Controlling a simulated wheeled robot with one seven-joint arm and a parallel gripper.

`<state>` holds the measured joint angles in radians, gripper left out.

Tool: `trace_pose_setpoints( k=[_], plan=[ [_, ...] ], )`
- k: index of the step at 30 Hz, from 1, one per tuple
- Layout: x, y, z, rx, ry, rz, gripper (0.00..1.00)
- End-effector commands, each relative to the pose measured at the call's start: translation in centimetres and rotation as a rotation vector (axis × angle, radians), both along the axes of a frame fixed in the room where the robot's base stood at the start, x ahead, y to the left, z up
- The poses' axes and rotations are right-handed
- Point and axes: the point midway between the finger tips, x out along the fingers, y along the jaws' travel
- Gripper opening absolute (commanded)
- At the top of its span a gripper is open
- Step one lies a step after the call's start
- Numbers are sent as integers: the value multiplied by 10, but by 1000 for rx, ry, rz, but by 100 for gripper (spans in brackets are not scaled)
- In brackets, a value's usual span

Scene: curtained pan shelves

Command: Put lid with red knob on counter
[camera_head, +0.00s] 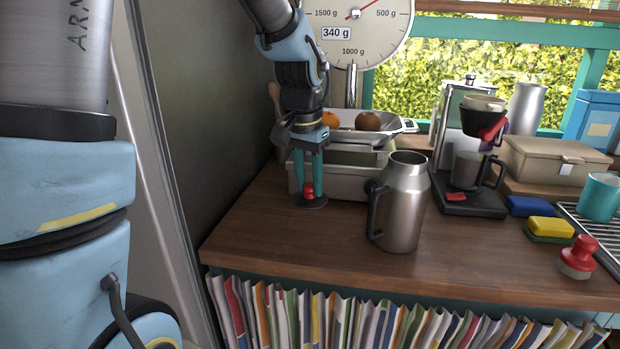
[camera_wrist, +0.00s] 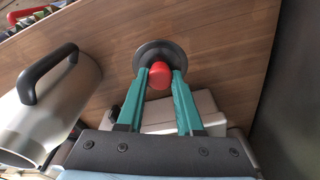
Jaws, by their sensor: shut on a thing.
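The lid with the red knob (camera_head: 310,202) is a small dark round disc at the left of the wooden counter (camera_head: 270,232), in front of the scale. It appears to be at the counter surface; I cannot tell whether it touches. My gripper (camera_head: 308,186) points down with its teal fingers shut on the red knob. In the wrist view the red knob (camera_wrist: 160,75) sits between the fingertips (camera_wrist: 160,78), with the dark lid disc (camera_wrist: 150,52) beyond it.
A steel jug (camera_head: 403,205) stands right of my gripper. The scale (camera_head: 345,175) with fruit in its pan is close behind. A coffee maker (camera_head: 470,205), sponges (camera_head: 550,227) and a red-handled object (camera_head: 579,255) are further right. The counter's front left is clear.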

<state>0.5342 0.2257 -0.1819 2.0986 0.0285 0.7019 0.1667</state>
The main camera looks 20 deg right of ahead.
Motion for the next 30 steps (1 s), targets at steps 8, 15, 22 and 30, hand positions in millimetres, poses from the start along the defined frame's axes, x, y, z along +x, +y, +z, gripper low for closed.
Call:
trace_pose_setpoints(
  k=[8, 15, 22, 30],
  plan=[
    [0, 0, -13, 0, 0, 0, 0],
    [0, 0, -37, 1, 1, 0, 0],
    [0, 0, -50, 0, 0, 0, 0],
    [0, 0, -50, 0, 0, 0, 0]
  ],
)
